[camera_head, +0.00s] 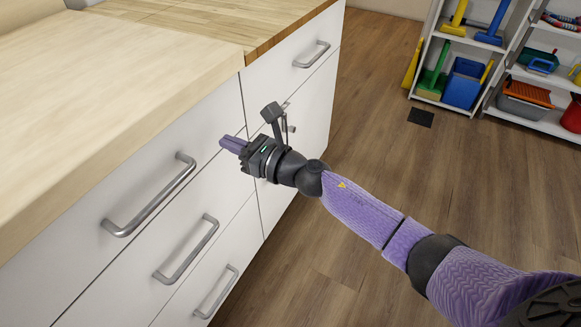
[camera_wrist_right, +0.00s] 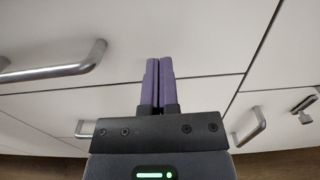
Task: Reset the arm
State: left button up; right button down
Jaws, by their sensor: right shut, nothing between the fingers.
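My right gripper (camera_head: 231,144) is at the end of my purple arm, which reaches in from the lower right of the head view. Its purple fingers are together with nothing between them. They point left toward the white drawer fronts (camera_head: 228,127). In the right wrist view my right gripper (camera_wrist_right: 158,68) shows its fingers side by side in front of the white fronts, near a seam between drawers. Whether the fingertips touch the front, I cannot tell. My left gripper is not in the head view.
A wooden countertop (camera_head: 90,90) tops the cabinet at left. Metal handles stick out, including the top drawer handle (camera_head: 150,197) and a far handle (camera_head: 311,56). Shelves (camera_head: 500,60) with colourful tools and bins stand at the upper right. The wood floor (camera_head: 370,150) between is mostly clear.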

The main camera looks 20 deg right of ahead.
jog(key=p+v, duration=0.1)
jog(key=v, duration=0.9)
jog(key=s+d+f+m+g+h+p, duration=0.1)
jog(key=s+d+f+m+h+p, duration=0.2)
jog(key=f+m, duration=0.45)
jog(key=s+d+f+m+g+h+p, duration=0.2)
jog(key=s+d+f+m+h, duration=0.15)
jog(key=s+f+m, duration=0.4)
jog(key=s+d+f+m+g+h+p, duration=0.1)
jog(key=s+d+f+m+h+p, duration=0.15)
jog(key=f+m, duration=0.45)
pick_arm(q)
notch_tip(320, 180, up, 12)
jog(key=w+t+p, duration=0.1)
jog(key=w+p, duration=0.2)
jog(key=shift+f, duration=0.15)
pick_arm(e)
jog(key=s+a+f+m+g+h, duration=0.1)
jog(key=s+f+m+g, duration=0.2)
jog(key=s+m, duration=0.6)
jog(key=s+a+f+m+g+h, duration=0.1)
jog(key=s+f+m+g, duration=0.2)
jog(key=s, duration=2.1)
jog(key=m+g, duration=0.5)
jog(key=m, duration=0.1)
jog(key=shift+a+m, duration=0.3)
jog(key=shift+a, duration=0.05)
